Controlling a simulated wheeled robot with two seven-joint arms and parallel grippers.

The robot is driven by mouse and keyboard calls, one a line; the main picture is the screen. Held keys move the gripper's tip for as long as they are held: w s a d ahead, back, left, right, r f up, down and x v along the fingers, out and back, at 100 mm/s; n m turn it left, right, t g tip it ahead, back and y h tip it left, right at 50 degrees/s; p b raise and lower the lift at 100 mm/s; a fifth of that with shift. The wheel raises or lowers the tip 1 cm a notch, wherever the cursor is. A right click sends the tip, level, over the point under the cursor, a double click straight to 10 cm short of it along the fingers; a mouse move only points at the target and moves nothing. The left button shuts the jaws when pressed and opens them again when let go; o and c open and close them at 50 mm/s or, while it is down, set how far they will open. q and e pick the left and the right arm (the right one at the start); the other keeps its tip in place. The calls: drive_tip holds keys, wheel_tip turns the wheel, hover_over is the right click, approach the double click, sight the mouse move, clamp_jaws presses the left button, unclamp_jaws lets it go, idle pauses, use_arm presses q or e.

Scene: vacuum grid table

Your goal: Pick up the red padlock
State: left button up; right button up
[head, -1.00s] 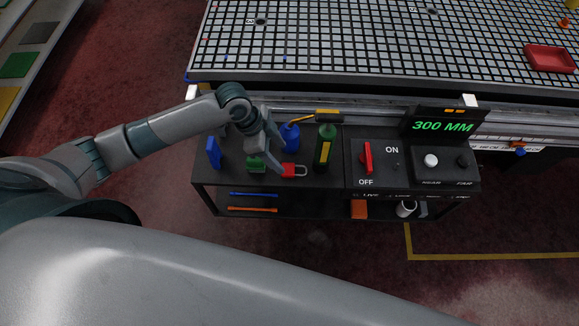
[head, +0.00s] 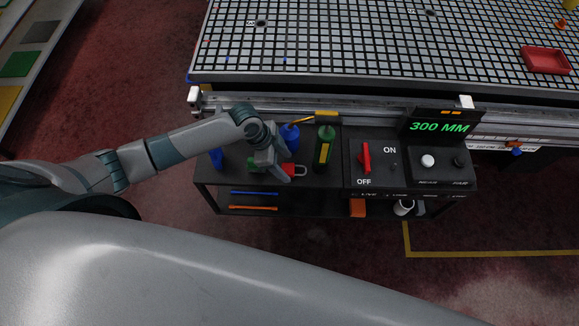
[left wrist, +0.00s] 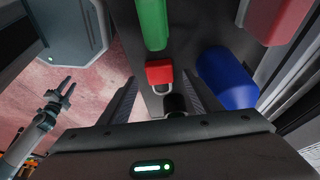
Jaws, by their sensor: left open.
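The red padlock (head: 288,168) lies on the black cart top, partly hidden behind my left gripper (head: 276,172) in the head view. In the left wrist view the padlock (left wrist: 160,71) shows its red body and grey shackle, lying in front of my left gripper (left wrist: 160,98). The two fingers are spread wide and empty, one on each side of the shackle end. No contact with the padlock shows. My right gripper (left wrist: 59,90) appears far off at the left of the wrist view, its fingers apart; it is not in the head view.
A blue bottle (head: 290,139) and a green bottle (head: 325,150) stand close to the padlock. A green object (left wrist: 152,24) lies beyond it in the wrist view. A switch panel with a red lever (head: 365,157) is to the right. The grid table (head: 370,83) lies behind.

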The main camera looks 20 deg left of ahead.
use_arm(q)
drive_tip(key=shift+x, duration=0.9)
drive_tip(key=c, duration=1.2)
